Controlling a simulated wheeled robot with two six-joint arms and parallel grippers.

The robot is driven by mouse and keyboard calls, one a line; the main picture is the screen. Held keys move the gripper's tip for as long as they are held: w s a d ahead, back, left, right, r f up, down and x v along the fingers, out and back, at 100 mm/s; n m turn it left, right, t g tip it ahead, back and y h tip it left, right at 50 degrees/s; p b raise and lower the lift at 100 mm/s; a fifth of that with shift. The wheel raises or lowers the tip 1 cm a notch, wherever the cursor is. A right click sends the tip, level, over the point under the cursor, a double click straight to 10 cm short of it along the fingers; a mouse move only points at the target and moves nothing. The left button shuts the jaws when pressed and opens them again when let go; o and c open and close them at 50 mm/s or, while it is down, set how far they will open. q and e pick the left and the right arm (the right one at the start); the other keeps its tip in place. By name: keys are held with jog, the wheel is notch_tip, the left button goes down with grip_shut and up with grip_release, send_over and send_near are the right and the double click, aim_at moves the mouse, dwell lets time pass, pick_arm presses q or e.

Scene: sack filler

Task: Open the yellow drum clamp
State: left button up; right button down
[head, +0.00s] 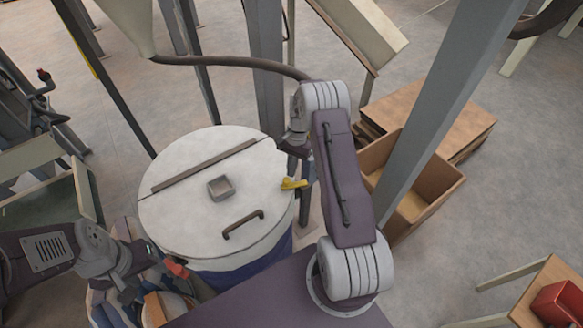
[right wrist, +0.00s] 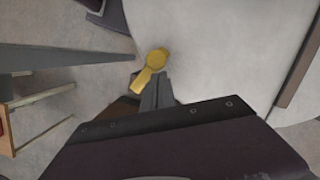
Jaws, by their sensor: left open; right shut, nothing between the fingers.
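The yellow drum clamp (head: 293,184) sits at the right rim of the round white drum lid (head: 190,220). My left gripper (head: 128,288) is open at the lower left, below the lid's left edge, away from the clamp.
The lid carries a dark bar (head: 205,167), a small square box (head: 221,188) and a brown handle (head: 243,225). A grey post (head: 430,110) and a cardboard box (head: 415,200) stand right of my right arm. A hose (head: 230,63) crosses behind the drum.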

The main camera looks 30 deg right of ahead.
aim_at(298, 184)
jog(key=shift+f, duration=0.1)
jog(key=shift+s+a+n, duration=0.15)
jog(key=shift+n, duration=0.45)
jog(key=n, duration=0.2)
jog(key=shift+s+a+n+g+h+b, duration=0.3)
jog(key=shift+s+a, duration=0.05)
jog(key=shift+a, duration=0.05)
jog(key=n, duration=0.1)
jog(key=s+n, duration=0.1)
jog(key=n, duration=0.1)
jog(key=n+h, duration=0.1)
jog(key=shift+s+a+n+g, duration=0.3)
jog(key=shift+s+a, duration=0.05)
jog(key=shift+s, duration=0.05)
jog(key=shift+s+d+n+h, duration=0.1)
jog(key=shift+s+n+h, duration=0.4)
jog(key=shift+n, duration=0.95)
jog(key=shift+s+d+n+h, duration=0.1)
jog(key=shift+s+n+h, duration=0.15)
jog(key=shift+s+n, duration=0.8)
jog(key=shift+s+d+n+h, duration=0.1)
jog(key=shift+s+n+h, duration=0.2)
jog(key=shift+n, duration=1.5)
jog(key=shift+w, duration=0.1)
